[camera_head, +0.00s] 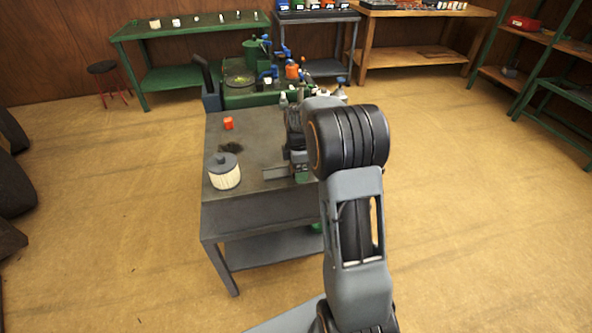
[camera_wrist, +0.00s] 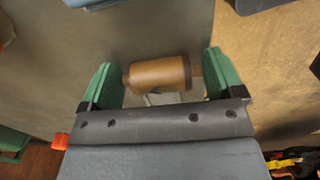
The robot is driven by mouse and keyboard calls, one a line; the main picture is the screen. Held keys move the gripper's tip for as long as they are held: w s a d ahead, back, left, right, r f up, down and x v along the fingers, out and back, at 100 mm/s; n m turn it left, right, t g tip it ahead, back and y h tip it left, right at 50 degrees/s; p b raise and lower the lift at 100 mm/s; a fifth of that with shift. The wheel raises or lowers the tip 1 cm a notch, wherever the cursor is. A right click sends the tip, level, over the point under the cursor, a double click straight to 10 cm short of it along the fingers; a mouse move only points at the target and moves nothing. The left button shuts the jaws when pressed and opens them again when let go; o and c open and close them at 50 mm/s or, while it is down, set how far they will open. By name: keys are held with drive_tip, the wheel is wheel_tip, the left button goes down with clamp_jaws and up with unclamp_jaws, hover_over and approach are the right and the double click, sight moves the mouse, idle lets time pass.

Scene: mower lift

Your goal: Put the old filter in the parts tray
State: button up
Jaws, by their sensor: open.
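A brown cylinder (camera_wrist: 157,74) with a darker band at its right end lies between the two green fingers of my gripper (camera_wrist: 160,64) in the wrist view; it looks like the old filter. My gripper is open around it. The finger edges are close to its ends, and I cannot tell whether they touch. In the head view my arm hides this cylinder, and only a bit of green finger (camera_head: 302,177) shows above the bench. A cream pleated filter with a dark cap (camera_head: 224,172) stands upright at the bench's left. I cannot clearly identify the parts tray.
The grey bench (camera_head: 250,205) also holds a small orange-red item (camera_head: 228,123), a dark stain (camera_head: 230,147) and a low grey piece (camera_head: 276,173) beside my gripper. Green machinery (camera_head: 245,95) stands behind the bench. The floor left of the bench is clear.

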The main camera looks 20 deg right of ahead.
drive_tip(key=shift+c, duration=0.3)
drive_tip(key=c, duration=0.5)
drive_tip(key=shift+c, duration=0.2)
drive_tip(key=shift+r, duration=0.2)
